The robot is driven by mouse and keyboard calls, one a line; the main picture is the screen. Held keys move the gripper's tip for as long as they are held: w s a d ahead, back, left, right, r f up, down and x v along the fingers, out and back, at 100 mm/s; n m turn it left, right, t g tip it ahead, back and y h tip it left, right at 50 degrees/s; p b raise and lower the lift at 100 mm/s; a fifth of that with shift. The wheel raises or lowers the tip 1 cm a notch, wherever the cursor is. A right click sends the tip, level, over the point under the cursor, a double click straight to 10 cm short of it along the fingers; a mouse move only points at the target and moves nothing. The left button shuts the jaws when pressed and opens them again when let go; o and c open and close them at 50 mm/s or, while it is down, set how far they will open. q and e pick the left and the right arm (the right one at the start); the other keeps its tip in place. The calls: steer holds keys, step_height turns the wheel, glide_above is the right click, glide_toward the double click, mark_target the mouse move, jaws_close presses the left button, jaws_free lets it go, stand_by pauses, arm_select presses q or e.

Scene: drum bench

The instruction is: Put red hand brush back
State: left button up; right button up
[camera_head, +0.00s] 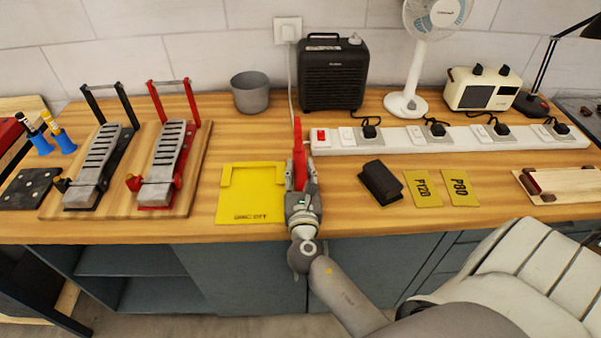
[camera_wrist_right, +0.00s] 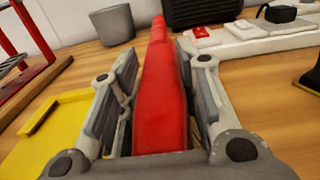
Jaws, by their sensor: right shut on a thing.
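My right gripper (camera_head: 299,172) is shut on the red hand brush (camera_head: 298,140). The brush's long red body points away from me and up, past the fingertips. In the right wrist view the red hand brush (camera_wrist_right: 160,100) runs lengthwise between the two fingers of the gripper (camera_wrist_right: 158,62). A flat yellow holder (camera_head: 250,198) with a raised U-shaped rim and dark lettering lies on the bench just left of the gripper. The holder also shows in the right wrist view (camera_wrist_right: 45,135), and it is empty. My left gripper is out of view.
A white power strip (camera_head: 400,138) lies behind and right. A dark block (camera_head: 380,183) and yellow P120 (camera_head: 423,188) and P80 (camera_head: 460,187) sheets lie right. Two pedals on a board (camera_head: 190,190) stand left. A grey cup (camera_head: 250,93) and black heater (camera_head: 333,75) stand behind.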

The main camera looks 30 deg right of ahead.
steer(key=shift+s+f+b, duration=0.1)
steer(key=shift+f+b, duration=0.3)
steer(key=shift+f, duration=0.3)
steer(key=o, duration=1.2)
steer(key=shift+a+f, duration=0.1)
steer(key=shift+f, duration=0.1)
steer(key=shift+c, duration=0.2)
steer(key=shift+r, duration=0.3)
steer(key=shift+r+p, duration=0.45)
steer(key=shift+p, duration=0.15)
steer(key=b+v, duration=0.3)
steer(key=v, duration=0.8)
steer(key=shift+s+a+r, duration=0.1)
steer(key=shift+s+r, duration=0.05)
steer(key=shift+s, duration=0.25)
